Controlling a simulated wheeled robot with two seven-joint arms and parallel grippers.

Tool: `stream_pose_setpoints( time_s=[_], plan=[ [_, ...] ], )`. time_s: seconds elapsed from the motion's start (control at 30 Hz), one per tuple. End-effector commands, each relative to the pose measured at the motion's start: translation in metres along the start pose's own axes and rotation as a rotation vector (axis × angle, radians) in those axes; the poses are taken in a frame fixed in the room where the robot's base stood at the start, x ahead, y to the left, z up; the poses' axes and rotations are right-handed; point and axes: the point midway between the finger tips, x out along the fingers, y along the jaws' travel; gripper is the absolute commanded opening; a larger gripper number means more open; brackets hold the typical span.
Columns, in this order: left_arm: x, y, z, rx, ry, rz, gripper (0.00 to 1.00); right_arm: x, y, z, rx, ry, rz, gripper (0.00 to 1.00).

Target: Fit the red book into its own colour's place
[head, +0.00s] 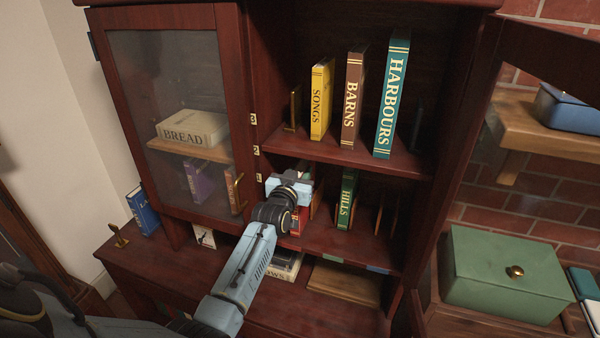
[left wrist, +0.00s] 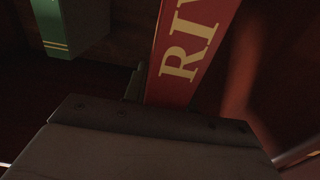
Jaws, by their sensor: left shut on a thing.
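The red book (head: 296,217) stands at the left of the middle shelf in the open bay, mostly hidden behind my left gripper (head: 290,190). In the left wrist view the red book (left wrist: 190,50) shows large gold letters on its spine, tilted in the picture. My left gripper (left wrist: 160,125) is shut on it. The green book HILLS (head: 347,200) stands to its right on the same shelf, and a green book (left wrist: 70,25) shows in the left wrist view. Whether the red book rests fully on the shelf is hidden. My right gripper is not in view.
Thin dividers (head: 379,220) stand on the middle shelf. Green (head: 331,257) and blue (head: 378,269) tabs mark its front edge. SONGS (head: 321,98), BARNS (head: 353,98) and HARBOURS (head: 392,95) stand above. A glass door (head: 175,110) is at left, a green box (head: 505,275) at right.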

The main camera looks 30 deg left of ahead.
Motion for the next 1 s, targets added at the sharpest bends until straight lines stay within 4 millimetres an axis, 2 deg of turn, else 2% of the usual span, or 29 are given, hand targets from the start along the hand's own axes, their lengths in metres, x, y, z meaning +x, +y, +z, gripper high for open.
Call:
stream_pose_setpoints(
  time_s=[0.13, 0.17, 0.33, 0.73, 0.87, 1.0],
  plan=[
    [0.001, 0.0, -0.003, 0.0, 0.008, -0.001, 0.0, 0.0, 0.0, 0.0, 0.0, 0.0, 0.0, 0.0],
    [0.001, 0.0, -0.003, 0.0, 0.008, -0.001, 0.3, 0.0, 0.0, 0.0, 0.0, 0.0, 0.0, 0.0],
    [0.0, 0.0, -0.002, 0.001, 0.005, 0.0, 0.52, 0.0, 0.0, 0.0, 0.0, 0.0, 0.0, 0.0],
    [-0.006, 0.0, 0.002, 0.0, -0.003, 0.0, 0.53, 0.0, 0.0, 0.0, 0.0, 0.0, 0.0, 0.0],
    [-0.022, 0.0, 0.002, 0.0, -0.003, 0.0, 0.53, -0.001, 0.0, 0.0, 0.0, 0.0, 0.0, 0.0],
    [-0.047, 0.0, 0.002, 0.0, -0.001, 0.0, 0.53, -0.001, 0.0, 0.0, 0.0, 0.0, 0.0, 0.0]
  ],
)
